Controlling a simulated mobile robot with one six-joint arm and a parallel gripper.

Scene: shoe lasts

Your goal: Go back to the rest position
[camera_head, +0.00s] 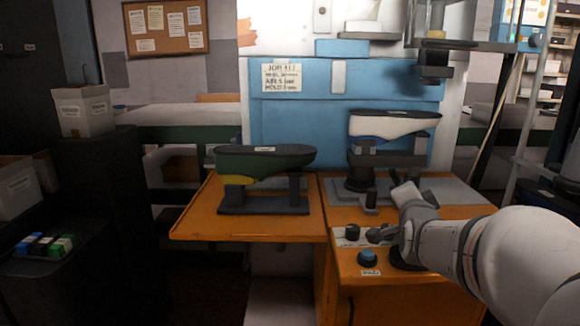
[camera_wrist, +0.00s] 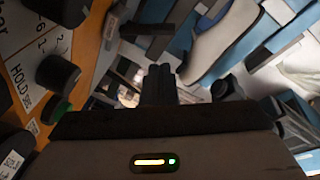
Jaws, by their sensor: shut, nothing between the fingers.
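My gripper (camera_head: 376,236) is at the end of my white arm, which comes in from the right in the head view. It is low over the orange machine's control panel, beside a black knob (camera_head: 352,232). In the wrist view my gripper (camera_wrist: 159,72) points forward with its dark fingers together and nothing between them. The black knob shows at its left there (camera_wrist: 58,74). A dark green shoe last (camera_head: 265,160) rests on a stand on the left orange table. A white shoe last with a dark sole (camera_head: 393,124) sits on the machine's stand behind my gripper.
The orange table (camera_head: 190,216) has bare room around the left stand. The machine's upper dark head (camera_head: 437,62) hangs above the white last. A ladder (camera_head: 541,110) stands at right; dark shelves with boxes (camera_head: 84,108) are at left.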

